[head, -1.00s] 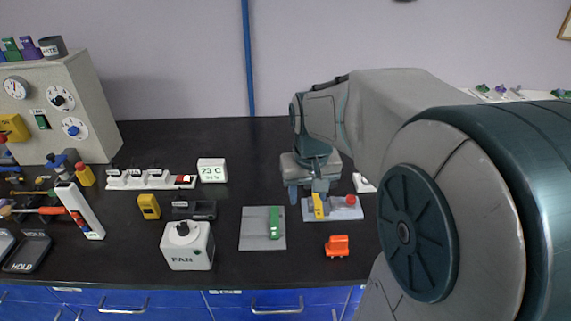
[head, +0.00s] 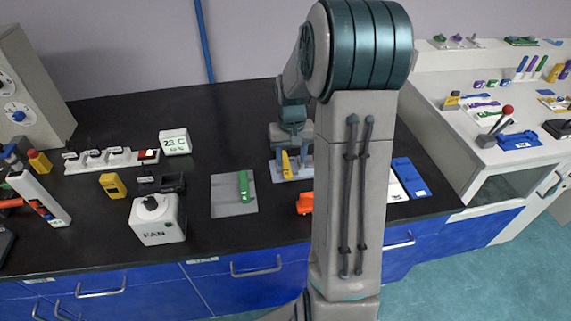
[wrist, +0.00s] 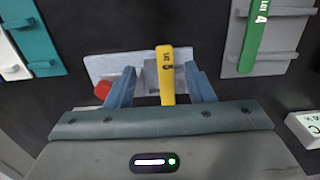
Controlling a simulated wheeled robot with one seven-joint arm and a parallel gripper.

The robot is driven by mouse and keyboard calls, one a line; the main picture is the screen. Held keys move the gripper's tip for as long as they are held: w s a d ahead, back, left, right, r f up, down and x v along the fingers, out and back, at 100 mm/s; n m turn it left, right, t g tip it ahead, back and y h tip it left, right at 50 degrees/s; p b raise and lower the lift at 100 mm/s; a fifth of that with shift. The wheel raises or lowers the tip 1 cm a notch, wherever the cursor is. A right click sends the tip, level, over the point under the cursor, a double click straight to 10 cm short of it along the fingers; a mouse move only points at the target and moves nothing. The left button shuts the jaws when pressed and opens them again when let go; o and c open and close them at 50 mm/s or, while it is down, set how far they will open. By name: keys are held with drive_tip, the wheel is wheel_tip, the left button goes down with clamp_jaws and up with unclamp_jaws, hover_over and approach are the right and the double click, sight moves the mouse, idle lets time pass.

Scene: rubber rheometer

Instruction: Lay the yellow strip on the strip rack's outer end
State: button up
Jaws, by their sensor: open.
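The yellow strip (head: 287,165) lies on a pale grey fixture (head: 305,173) with a red knob. In the wrist view the strip (wrist: 166,70) is marked "LOT 5" and runs down toward the palm. My gripper (head: 291,158) is open above the fixture. In the wrist view its blue fingers (wrist: 160,76) stand on either side of the strip, with a visible gap. A grey plate (head: 223,198) bearing a green strip (head: 244,186) is left of it; in the wrist view this plate (wrist: 283,64) has raised tabs. I cannot tell which plate is the strip rack.
An orange object (head: 305,203) stands in front, partly hidden by my arm. A white-and-blue board (head: 410,178) lies at the bench's right end. A FAN box (head: 157,220) and a 23 C display (head: 175,142) stand left. Black bench shows between these things.

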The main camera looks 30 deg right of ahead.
sight(289, 177)
drive_tip(key=shift+a+f, duration=0.2)
drive_tip(key=shift+f, duration=1.25)
drive_tip(key=shift+a+f, duration=0.15)
drive_tip(key=shift+f, duration=1.3)
drive_tip(key=shift+f, duration=0.25)
clamp_jaws()
